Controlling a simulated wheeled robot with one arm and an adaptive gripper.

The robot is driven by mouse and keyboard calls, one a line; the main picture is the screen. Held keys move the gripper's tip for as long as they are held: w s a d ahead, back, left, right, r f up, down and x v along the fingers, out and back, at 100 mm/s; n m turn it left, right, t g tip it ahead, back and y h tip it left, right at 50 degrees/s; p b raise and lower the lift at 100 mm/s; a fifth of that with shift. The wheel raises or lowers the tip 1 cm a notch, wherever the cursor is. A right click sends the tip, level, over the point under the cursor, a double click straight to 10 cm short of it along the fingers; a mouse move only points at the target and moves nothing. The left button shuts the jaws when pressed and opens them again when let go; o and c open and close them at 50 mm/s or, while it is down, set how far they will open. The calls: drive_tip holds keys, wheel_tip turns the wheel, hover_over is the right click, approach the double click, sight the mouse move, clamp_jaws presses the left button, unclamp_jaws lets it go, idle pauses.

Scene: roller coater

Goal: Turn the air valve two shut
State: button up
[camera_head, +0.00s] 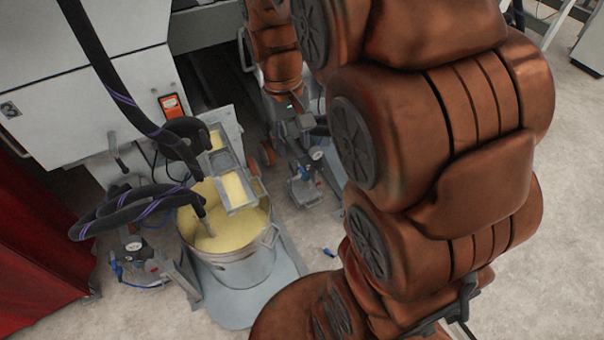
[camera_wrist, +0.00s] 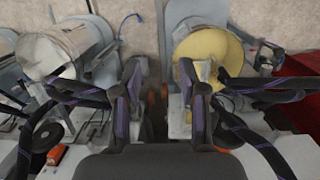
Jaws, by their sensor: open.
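My gripper (camera_wrist: 160,70) is open in the wrist view, its two dark fingers apart with nothing between them. A small valve with a blue handle (camera_head: 117,268) sits low by a gauge and pump left of the pot in the head view. Another small blue-handled part (camera_head: 330,252) shows near the floor right of the pot, partly by my arm. In the wrist view blue handles show at the top (camera_wrist: 136,17) and at the right (camera_wrist: 278,58), both apart from my fingers. I cannot tell which is air valve two, or its handle's turn.
A metal pot (camera_head: 236,262) of yellow liquid stands on a grey base under a trough. Black hoses (camera_head: 140,205) loop beside it and cross the wrist view's sides. A white machine (camera_head: 70,70) and a red curtain (camera_head: 35,250) stand left. Bare floor (camera_head: 540,270) lies right.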

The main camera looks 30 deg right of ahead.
drive_tip(key=w+d+f+b, duration=0.7)
drive_tip(key=w+f, duration=0.4)
drive_tip(key=w, duration=0.1)
drive_tip(key=t+b, duration=0.1)
drive_tip(key=b, duration=1.7)
hover_over(302, 169)
wheel_tip(302, 169, down, 34)
drive_tip(key=shift+w+f, duration=0.1)
drive_tip(key=shift+f, duration=0.2)
wheel_tip(302, 169, down, 7)
drive_tip(key=shift+f+b, duration=0.2)
drive_tip(key=shift+b, duration=1)
clamp_jaws()
